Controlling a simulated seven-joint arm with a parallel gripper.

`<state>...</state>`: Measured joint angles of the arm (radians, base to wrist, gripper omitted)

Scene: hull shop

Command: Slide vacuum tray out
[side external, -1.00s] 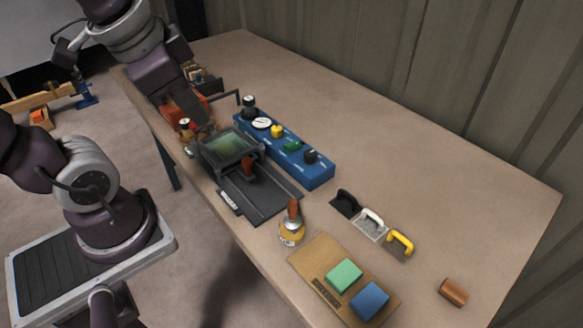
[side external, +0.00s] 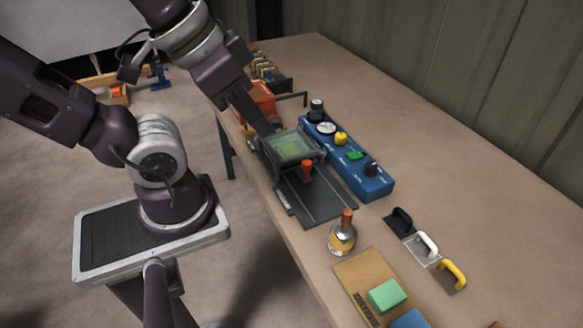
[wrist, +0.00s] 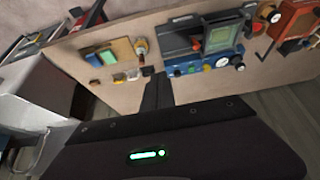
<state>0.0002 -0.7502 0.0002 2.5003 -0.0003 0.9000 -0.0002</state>
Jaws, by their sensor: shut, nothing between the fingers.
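The vacuum tray unit is a dark boxy frame with a greenish window (side external: 292,147), near the table's left edge in the side view. A flat dark tray (side external: 322,198) extends from it toward the front, and an upright orange handle (side external: 307,170) stands where the two meet. The unit also shows at the top of the wrist view (wrist: 221,37). My gripper (side external: 266,130) is shut and empty, its dark fingers pointing down at the frame's back left side. I cannot tell whether they touch it. The fingers (wrist: 158,90) also show in the wrist view.
A blue panel with knobs (side external: 375,187) runs along the unit's right side. A red box (side external: 262,97) stands behind it. An orange-handled pot (side external: 342,235), a brown board (side external: 352,272) with coloured blocks, and small handled tools (side external: 425,245) lie in front. The table's right side is clear.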

